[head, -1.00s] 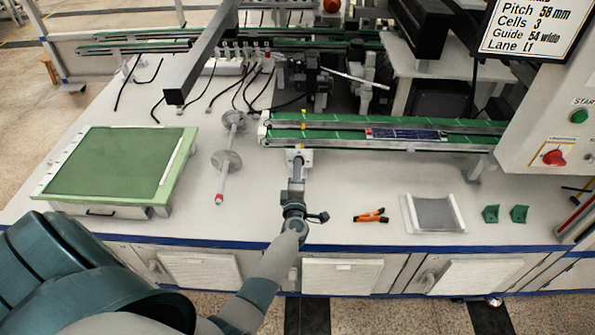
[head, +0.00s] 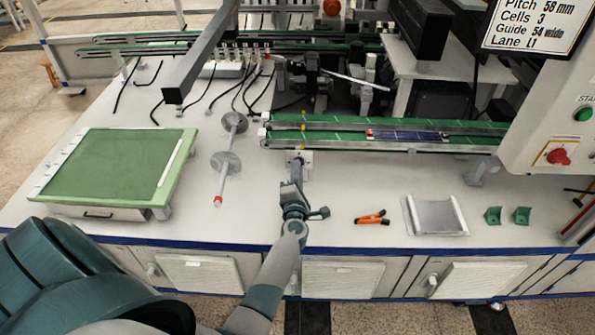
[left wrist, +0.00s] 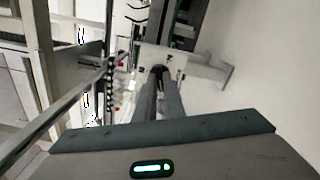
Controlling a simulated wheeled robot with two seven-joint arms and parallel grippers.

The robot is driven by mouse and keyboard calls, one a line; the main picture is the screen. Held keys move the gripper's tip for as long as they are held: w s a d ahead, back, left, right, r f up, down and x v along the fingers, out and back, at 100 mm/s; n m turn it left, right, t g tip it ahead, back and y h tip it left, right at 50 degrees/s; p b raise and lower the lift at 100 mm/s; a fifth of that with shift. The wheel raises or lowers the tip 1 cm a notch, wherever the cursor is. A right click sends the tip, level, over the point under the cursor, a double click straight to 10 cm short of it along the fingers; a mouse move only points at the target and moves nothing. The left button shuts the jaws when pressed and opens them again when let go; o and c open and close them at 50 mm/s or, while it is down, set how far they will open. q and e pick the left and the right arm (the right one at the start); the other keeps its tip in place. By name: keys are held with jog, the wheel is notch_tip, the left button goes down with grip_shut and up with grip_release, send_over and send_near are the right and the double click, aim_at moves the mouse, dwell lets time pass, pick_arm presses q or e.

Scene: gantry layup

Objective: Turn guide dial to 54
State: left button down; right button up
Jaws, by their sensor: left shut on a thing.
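The guide dial (left wrist: 158,70) is a small dark knob in front of a pale mounting plate (head: 305,156) at the near left end of the green conveyor. In the head view my gripper mostly hides the dial, and no scale can be read. My left gripper (head: 297,174) points away from me at this plate. In the left wrist view its two fingers (left wrist: 160,80) reach forward, close together, shut on the dial. A sign (head: 536,22) at the top right reads Pitch 58 mm, Cells 3, Guide 54 wide, Lane L1. My right gripper is out of view.
The green conveyor (head: 340,143) carries a dark blue cell strip (head: 405,136). A green-topped frame (head: 115,165) stands at left, beside a rod with discs (head: 226,162). Orange-handled pliers (head: 371,217), a grey tray (head: 435,216) and green blocks (head: 507,216) lie at right.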

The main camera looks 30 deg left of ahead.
pick_arm(q)
jog(key=c, duration=1.9)
grip_release()
jog(key=shift+o, duration=0.2)
jog(key=shift+s+d, duration=0.1)
jog(key=shift+s, duration=0.05)
jog(key=p+v, duration=0.1)
jog(key=v, duration=1.6)
jog(key=shift+p, duration=0.3)
jog(key=shift+s+f, duration=0.1)
jog(key=shift+f, duration=0.05)
